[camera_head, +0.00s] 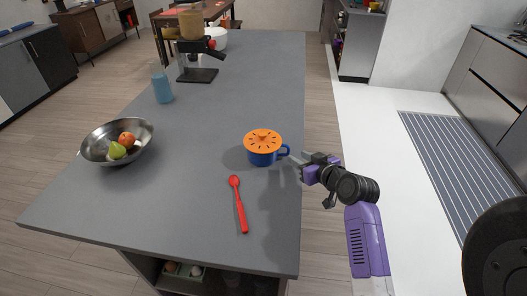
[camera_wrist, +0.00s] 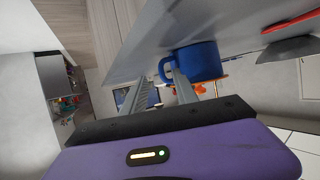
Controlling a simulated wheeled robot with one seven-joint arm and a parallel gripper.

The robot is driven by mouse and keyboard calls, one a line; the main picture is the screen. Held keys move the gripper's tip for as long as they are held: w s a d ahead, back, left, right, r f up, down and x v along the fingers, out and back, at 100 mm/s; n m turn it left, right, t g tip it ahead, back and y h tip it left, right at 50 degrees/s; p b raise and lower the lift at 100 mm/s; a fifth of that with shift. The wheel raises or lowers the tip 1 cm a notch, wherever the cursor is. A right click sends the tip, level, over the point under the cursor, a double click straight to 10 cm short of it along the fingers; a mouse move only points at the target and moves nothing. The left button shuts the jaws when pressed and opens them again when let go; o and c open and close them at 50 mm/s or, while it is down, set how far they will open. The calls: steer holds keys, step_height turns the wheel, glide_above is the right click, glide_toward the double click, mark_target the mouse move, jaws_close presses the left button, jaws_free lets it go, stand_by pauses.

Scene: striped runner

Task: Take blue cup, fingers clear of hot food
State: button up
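A blue cup (camera_head: 266,158) with a wide orange top with dark marks stands upright on the grey counter. Its handle points right, toward my gripper (camera_head: 297,166). In the wrist view, the blue cup (camera_wrist: 200,62) lies just beyond my gripper (camera_wrist: 160,78), whose two fingers are apart. The handle shows near and between the fingertips. I cannot tell whether the fingers touch it. The orange top is mostly hidden behind the cup there. No hot food is clearly visible.
A red spoon (camera_head: 239,205) lies in front of the cup. A metal bowl (camera_head: 92,150) with fruit stands at left, a light blue tumbler (camera_head: 162,88) and a coffee machine (camera_head: 198,74) farther back. The counter's right edge (camera_head: 302,120) runs beside the cup.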

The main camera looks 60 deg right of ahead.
mark_target(289, 152)
steer(key=x, duration=0.1)
steer(key=p+x, duration=0.1)
steer(key=x, duration=0.1)
steer(key=shift+w+d+r, duration=0.2)
steer(key=shift+w+r, duration=0.05)
steer(key=shift+w, duration=0.15)
steer(key=shift+w+d+f, duration=0.25)
steer(key=shift+w+f, duration=0.05)
steer(key=shift+w, duration=0.15)
jaws_close()
stand_by(0.6)
steer(key=shift+r, duration=0.1)
